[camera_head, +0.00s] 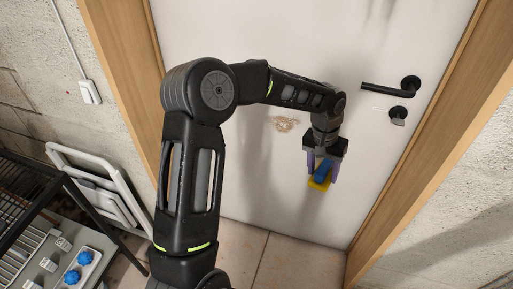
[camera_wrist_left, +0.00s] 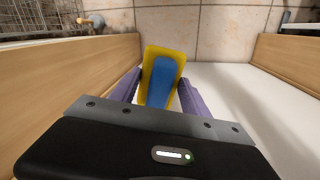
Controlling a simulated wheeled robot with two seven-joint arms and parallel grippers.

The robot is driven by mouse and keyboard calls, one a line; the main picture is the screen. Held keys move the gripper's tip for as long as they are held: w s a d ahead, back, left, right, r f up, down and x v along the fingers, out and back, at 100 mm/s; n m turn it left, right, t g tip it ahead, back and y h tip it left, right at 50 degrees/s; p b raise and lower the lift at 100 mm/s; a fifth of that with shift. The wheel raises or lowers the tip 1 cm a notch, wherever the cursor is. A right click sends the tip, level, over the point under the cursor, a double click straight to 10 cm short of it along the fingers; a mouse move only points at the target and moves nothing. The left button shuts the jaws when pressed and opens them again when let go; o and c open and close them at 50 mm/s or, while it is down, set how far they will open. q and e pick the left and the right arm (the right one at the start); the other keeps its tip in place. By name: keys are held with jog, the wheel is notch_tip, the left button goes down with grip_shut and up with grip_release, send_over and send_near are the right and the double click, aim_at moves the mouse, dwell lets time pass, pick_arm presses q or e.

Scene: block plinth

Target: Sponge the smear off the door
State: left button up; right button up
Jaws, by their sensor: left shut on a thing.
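A white door (camera_head: 230,160) in a wooden frame fills the middle of the head view. A brownish smear (camera_head: 286,124) shows on it, left of my left gripper. My left gripper (camera_head: 321,177) is in front of the door, lower and to the right of the smear. It is shut on a sponge (camera_head: 319,183) with blue and yellow parts. In the left wrist view the sponge (camera_wrist_left: 161,78) sits between the two purple fingers, yellow around a blue middle. I cannot tell whether the sponge touches the door. My right gripper is not in view.
A black door handle (camera_head: 388,89) and a lock with a key (camera_head: 398,116) are right of the gripper. A folded white step stool (camera_head: 100,185) leans at left by a dark rack (camera_head: 28,180). A light switch (camera_head: 90,92) is on the wall. Floor tiles before the door look clear.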

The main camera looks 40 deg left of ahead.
pick_arm(q)
jog(key=w+a+f+n+t+h+b, duration=0.25)
jog(key=f+n+t+h, duration=0.35)
jog(key=f, duration=0.4)
jog(key=s+a+r+n+t+y+b, duration=0.1)
jog(key=s+a+r+n+t+y, duration=0.1)
jog(key=a, duration=0.4)
jog(key=s+a+r+n+t+y+b, duration=0.1)
jog(key=s+a+r+n+t+y, duration=0.1)
jog(key=a+r+n+t+y, duration=0.2)
jog(key=s+a+r+n+t+y, duration=0.2)
jog(key=a+r+n+t+y, duration=0.1)
jog(key=a+n+y, duration=0.4)
jog(key=shift+a+n+t+b, duration=0.4)
jog(key=shift+a+n+t, duration=0.2)
jog(key=shift+a+t, duration=0.35)
jog(key=shift+w+f, duration=0.1)
jog(key=shift+w, duration=0.05)
jog(key=shift+b+x, duration=0.65)
jog(key=shift+x, duration=2.25)
jog(key=shift+x, duration=0.9)
